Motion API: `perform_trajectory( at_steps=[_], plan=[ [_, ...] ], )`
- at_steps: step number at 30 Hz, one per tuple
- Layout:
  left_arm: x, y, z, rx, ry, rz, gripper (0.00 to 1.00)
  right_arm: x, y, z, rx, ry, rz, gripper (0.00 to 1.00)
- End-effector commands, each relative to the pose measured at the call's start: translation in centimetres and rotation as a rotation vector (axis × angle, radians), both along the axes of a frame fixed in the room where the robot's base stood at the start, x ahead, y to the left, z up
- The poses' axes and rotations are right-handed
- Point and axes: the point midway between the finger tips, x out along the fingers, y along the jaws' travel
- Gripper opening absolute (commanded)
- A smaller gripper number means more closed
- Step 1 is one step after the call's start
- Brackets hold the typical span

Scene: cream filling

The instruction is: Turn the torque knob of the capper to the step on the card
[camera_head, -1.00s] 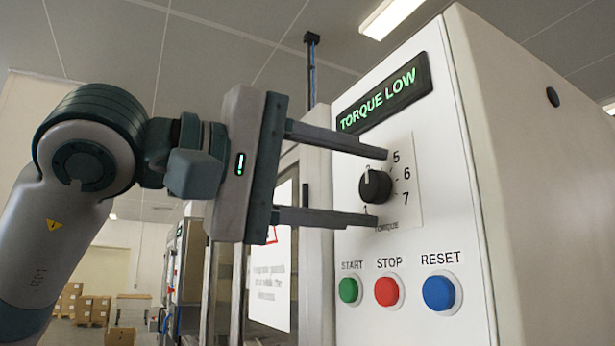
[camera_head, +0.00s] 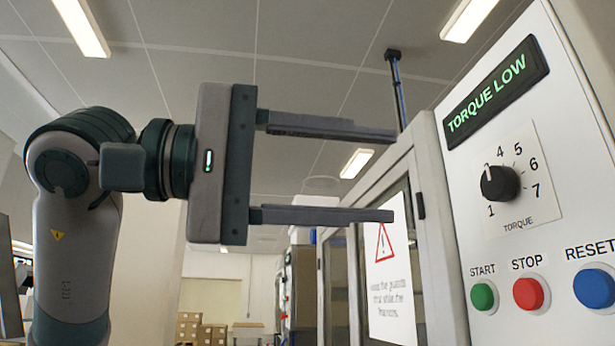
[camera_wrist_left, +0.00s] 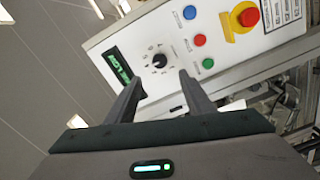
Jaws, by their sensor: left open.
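The black torque knob (camera_head: 500,183) sits on a white dial plate on the front of the capper (camera_head: 455,200). It also shows in the left wrist view (camera_wrist_left: 159,61). The numbers 1, 4, 5, 6 and 7 are readable around it. Its white mark points up and slightly left, short of the 4. The display (camera_head: 497,90) reads TORQUE LOW in green. My left gripper (camera_head: 393,175) is open and empty, left of the knob and apart from it. In the left wrist view its fingers (camera_wrist_left: 160,84) point toward the panel. I cannot identify the step card.
Green START (camera_head: 482,296), red STOP (camera_head: 528,293) and blue RESET (camera_head: 594,288) buttons sit below the knob. The wrist view shows a red emergency stop (camera_wrist_left: 245,16) on yellow. A warning sign (camera_head: 388,270) hangs on the guard door left of the panel.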

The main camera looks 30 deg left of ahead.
Motion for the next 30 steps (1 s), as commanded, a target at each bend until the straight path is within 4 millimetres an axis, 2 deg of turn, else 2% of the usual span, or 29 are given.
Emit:
perform_trajectory(
  at_steps=[3,9,30],
  plan=[
    [-1.3,1.7,-0.1,-0.001,-0.002,0.0,0.48,0.3,0.1,0.7,0.0,-0.003,0.0,0.61],
    [-2.5,3.5,0.0,0.0,-0.002,0.001,0.48,0.5,0.1,1.4,0.0,-0.004,0.001,0.61],
    [-2.8,3.9,0.0,0.0,0.0,-0.001,0.48,0.5,0.1,1.6,0.0,-0.004,0.001,0.61]
  ],
)
